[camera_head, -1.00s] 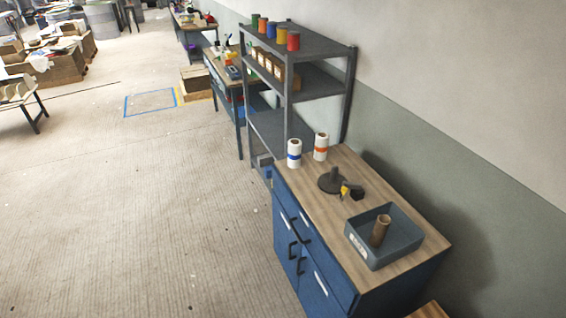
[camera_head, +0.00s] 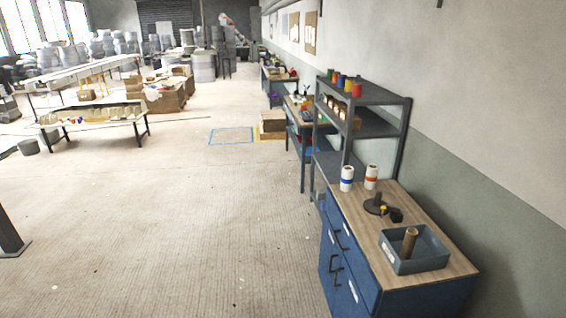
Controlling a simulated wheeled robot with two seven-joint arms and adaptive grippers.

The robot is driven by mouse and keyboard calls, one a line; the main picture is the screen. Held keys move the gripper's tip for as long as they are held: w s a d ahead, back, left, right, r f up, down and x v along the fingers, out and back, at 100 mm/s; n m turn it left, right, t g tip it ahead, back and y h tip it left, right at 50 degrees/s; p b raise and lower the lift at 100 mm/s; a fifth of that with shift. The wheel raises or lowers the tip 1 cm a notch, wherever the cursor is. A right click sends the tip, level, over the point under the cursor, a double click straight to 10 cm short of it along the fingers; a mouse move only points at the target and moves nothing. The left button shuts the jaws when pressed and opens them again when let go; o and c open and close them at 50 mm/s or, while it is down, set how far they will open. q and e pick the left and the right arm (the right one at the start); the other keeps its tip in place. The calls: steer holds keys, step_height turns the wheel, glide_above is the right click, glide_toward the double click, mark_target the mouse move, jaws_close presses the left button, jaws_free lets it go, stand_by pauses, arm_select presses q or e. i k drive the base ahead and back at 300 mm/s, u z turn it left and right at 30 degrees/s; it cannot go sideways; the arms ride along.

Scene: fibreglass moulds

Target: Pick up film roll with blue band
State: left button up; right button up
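The film roll with the blue band (camera_head: 347,179) is white and stands upright near the far left corner of the wooden top of a blue cabinet (camera_head: 372,208). A similar white roll with an orange band (camera_head: 371,177) stands upright close to its right. Neither of my grippers shows in the head view, so I cannot see whether they are open or shut.
On the cabinet top are a dark round stand (camera_head: 376,205), a small yellow-and-black tool (camera_head: 394,214) and a grey bin (camera_head: 414,249) with a brown tube (camera_head: 409,241). A grey shelf (camera_head: 366,94) stands behind. The floor (camera_head: 180,220) left of the cabinet is clear.

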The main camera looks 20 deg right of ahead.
mark_target(348, 175)
steer(key=u, duration=0.15)
steer(key=i, duration=3.5)
steer(key=z, duration=0.4)
steer(key=i, duration=1.35)
steer(key=z, duration=1.85)
steer(key=i, duration=0.9)
steer(key=z, duration=1.1)
steer(key=i, duration=0.25)
steer(key=z, duration=0.1)
